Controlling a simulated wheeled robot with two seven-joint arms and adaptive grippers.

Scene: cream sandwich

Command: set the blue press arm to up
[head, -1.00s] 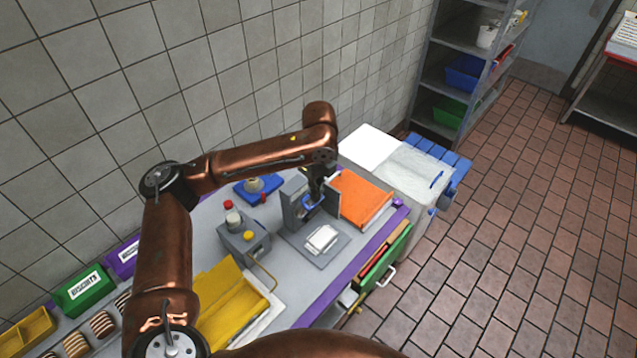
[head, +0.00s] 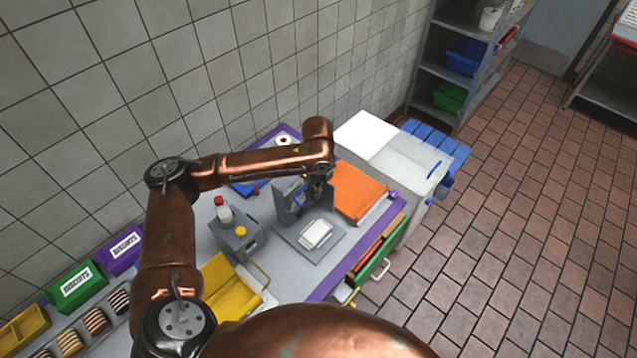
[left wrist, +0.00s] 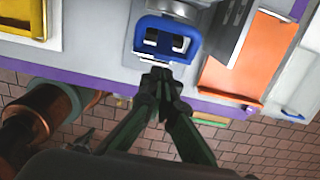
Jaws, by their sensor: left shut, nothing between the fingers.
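The grey press (head: 325,252) stands on the worktable, with a flat base and grey uprights. Its blue press arm (head: 298,196) shows between the uprights, partly hidden by my left gripper, so its exact angle is hard to tell. In the left wrist view the blue press arm (left wrist: 148,50) is a blue frame just beyond the fingertips; I cannot tell whether they touch it. My left gripper (head: 317,197) is at the press. In the left wrist view the left gripper (left wrist: 158,76) has its fingertips together and empty. A white block (head: 315,232) lies on the press base. My right gripper is out of view.
An orange panel (head: 358,190) lies right of the press. A grey dispenser (head: 236,244) with a red-capped bottle stands left. Green and purple bins (head: 75,288) line the left. The tiled wall is close behind.

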